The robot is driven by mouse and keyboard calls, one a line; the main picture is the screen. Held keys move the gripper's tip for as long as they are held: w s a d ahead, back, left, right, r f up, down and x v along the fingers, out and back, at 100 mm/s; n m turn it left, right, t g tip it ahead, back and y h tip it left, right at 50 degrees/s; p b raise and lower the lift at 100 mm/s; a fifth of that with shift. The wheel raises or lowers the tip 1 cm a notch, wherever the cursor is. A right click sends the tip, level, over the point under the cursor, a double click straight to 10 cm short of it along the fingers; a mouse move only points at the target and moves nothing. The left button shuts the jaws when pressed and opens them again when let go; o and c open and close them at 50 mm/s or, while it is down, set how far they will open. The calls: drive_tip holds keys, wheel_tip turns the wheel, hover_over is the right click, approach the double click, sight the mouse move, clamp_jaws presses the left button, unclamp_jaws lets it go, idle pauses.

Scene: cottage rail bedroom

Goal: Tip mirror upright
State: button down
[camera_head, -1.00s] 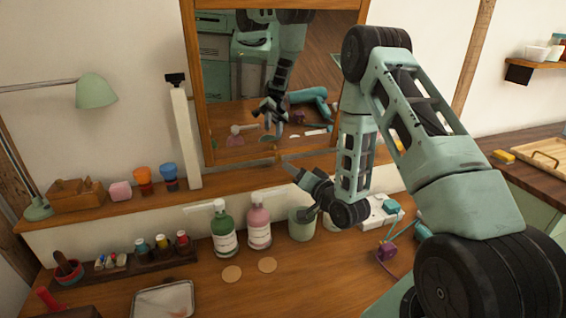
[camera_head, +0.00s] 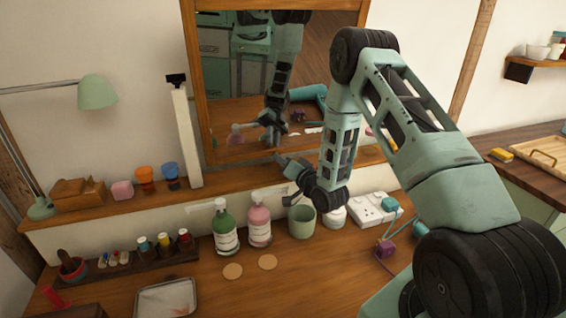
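The mirror (camera_head: 222,85) has a dark glass in a wooden frame and stands on the shelf against the back wall. Its top runs out of view, and my arm hides part of its right side. It looks slightly tilted. My gripper (camera_head: 284,178) is at the mirror's lower edge, just in front of the shelf. I cannot tell whether it touches the frame. It holds nothing that I can see, and its finger gap is unclear at this angle. The glass reflects my arm and the desk.
A white post (camera_head: 186,135) stands close left of the mirror.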

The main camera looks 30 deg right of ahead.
drive_tip(key=s, duration=0.1)
drive_tip(key=s+g+p, duration=0.1)
drive_tip(key=s+a+r+g+p, duration=0.1)
drive_tip(key=shift+s+m, duration=0.3)
drive_tip(key=shift+s, duration=0.05)
drive_tip(key=shift+s+a+f, duration=0.1)
drive_tip(key=shift+s, duration=0.2)
drive_tip(key=c, duration=1.3)
unclamp_jaws()
drive_tip(key=s+r+p, duration=0.1)
drive_tip(key=s+p, duration=0.4)
drive_tip(key=s, duration=0.3)
drive_tip(key=s+r+p, duration=0.2)
drive_tip(key=s+p, duration=0.3)
drive_tip(key=s, duration=0.4)
drive_tip(key=shift+d+r+p, duration=0.25)
drive_tip(key=shift+p, duration=0.1)
